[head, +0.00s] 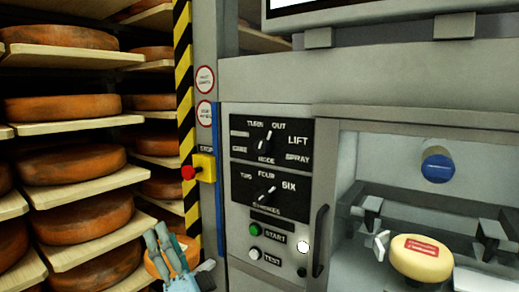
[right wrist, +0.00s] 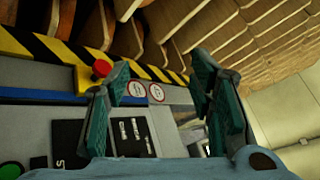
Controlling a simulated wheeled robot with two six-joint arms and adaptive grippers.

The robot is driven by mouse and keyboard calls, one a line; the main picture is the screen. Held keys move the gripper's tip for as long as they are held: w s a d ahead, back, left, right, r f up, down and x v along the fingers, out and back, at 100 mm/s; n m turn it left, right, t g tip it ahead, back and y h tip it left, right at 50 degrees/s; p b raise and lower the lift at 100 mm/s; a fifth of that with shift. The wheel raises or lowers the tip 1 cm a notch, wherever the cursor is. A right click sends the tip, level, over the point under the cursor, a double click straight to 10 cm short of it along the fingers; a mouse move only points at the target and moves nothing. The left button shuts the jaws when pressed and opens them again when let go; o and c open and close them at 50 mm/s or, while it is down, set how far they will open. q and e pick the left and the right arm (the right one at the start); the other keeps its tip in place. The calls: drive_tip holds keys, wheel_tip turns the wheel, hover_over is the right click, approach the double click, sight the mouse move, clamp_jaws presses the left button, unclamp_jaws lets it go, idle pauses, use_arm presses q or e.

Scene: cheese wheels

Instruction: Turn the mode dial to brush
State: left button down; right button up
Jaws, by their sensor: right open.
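The mode dial (head: 265,141) is a dark knob on the upper black panel (head: 285,168) in the head view. Its pale mark tilts up and slightly right, between the TURN and OUT labels. LIFT and SPRAY are at its right; two labels at its left are too blurred to read. My right gripper (head: 166,240) is low and left of the panel, in front of the cheese shelves. In the right wrist view its teal fingers (right wrist: 160,70) are spread with nothing between them. The dial cannot be made out clearly there. My left gripper is not in view.
A strokes dial (head: 266,191) sits below, above a green START button (head: 255,229) and a white TEST button (head: 254,253). A red stop button (head: 188,173) juts out left of the panel. A dark handle (head: 320,240) and an open bay with a cheese (head: 422,262) are right.

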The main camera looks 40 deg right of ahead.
drive_tip(key=d+r+m+g+h, duration=0.1)
drive_tip(key=d+r+m+h, duration=0.2)
drive_tip(key=r+m+h, duration=0.45)
drive_tip(key=d+r+m+g+h, duration=0.25)
drive_tip(key=r+m+h, duration=0.25)
drive_tip(key=m+h, duration=0.6)
drive_tip(key=m+g, duration=1.6)
drive_tip(key=m, duration=0.3)
approach(260, 148)
drive_tip(key=shift+y, duration=0.25)
drive_tip(key=x, duration=0.3)
drive_tip(key=p+x, duration=0.1)
drive_tip(key=x, duration=0.6)
drive_tip(key=shift+r, duration=0.25)
drive_tip(key=shift+a, duration=0.1)
drive_tip(key=c, duration=1.1)
drive_tip(key=shift+c, duration=0.2)
drive_tip(key=shift+p, duration=0.5)
